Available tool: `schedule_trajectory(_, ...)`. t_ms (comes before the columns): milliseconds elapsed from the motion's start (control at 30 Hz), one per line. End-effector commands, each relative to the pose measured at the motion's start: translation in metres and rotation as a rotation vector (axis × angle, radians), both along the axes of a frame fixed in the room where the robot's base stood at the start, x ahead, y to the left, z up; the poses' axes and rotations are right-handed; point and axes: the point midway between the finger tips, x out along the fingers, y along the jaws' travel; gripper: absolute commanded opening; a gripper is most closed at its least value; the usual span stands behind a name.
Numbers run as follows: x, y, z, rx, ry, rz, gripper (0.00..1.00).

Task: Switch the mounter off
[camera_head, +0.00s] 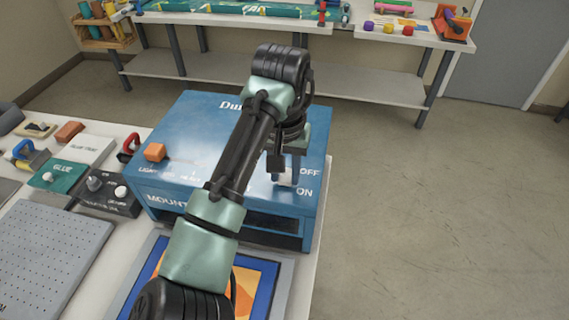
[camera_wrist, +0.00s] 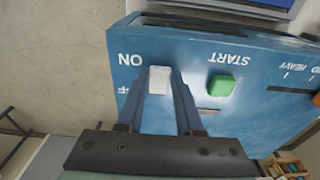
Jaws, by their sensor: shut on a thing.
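The mounter (camera_head: 180,125) is a blue box at the edge of the work table, with its top lettering facing me. Its white switch (camera_head: 282,181) sits by the OFF and ON labels on the right side. The switch also shows in the wrist view (camera_wrist: 159,80), where the picture is turned over. My gripper (camera_head: 286,168) reaches down from above, and its two fingers (camera_wrist: 160,88) stand on either side of the switch, shut on it. I cannot tell clearly which label the switch is set to. My arm hides the middle of the mounter's top.
A green START button (camera_wrist: 221,86) is beside the switch. An orange knob (camera_head: 155,152) is on the mounter's left. The floor at right is free.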

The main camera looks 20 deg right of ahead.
Motion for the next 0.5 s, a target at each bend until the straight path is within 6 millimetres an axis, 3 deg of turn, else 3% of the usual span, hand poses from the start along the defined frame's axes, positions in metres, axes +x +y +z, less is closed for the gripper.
schedule_trajectory(200,0.0011,0.0,0.0014,-0.002,-0.005,0.0,0.0)
schedule_trajectory(233,0.001,0.0001,0.0014,-0.002,-0.005,0.0,0.37)
schedule_trajectory(400,0.0007,0.0001,0.0011,-0.001,-0.004,0.0,0.65)
schedule_trajectory(500,0.0004,0.0001,0.0007,-0.001,-0.003,0.0,0.65)
